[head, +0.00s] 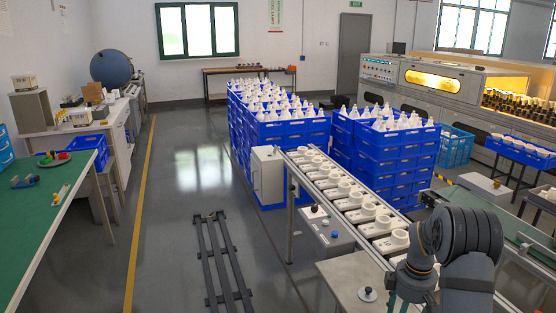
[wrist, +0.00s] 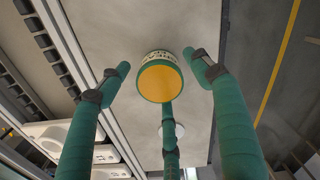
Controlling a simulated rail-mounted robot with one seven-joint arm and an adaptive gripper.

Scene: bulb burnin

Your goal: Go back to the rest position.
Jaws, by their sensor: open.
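My gripper (wrist: 157,72) shows in the wrist view with its green fingers spread apart and open. A short round object (wrist: 160,78) with an orange-yellow end face and a patterned green-and-cream side is seen between the fingertips. No finger visibly closes on it, and I cannot tell its exact height above the grey surface (wrist: 110,30). In the head view my gripper (head: 408,292) is at the lower right, mostly hidden by my arm, above the grey table (head: 340,273) beside the conveyor. The round object is not visible there.
A conveyor (head: 365,205) with a row of white lamp holders runs beside the table. Stacked blue crates (head: 290,130) of white bulbs stand behind.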

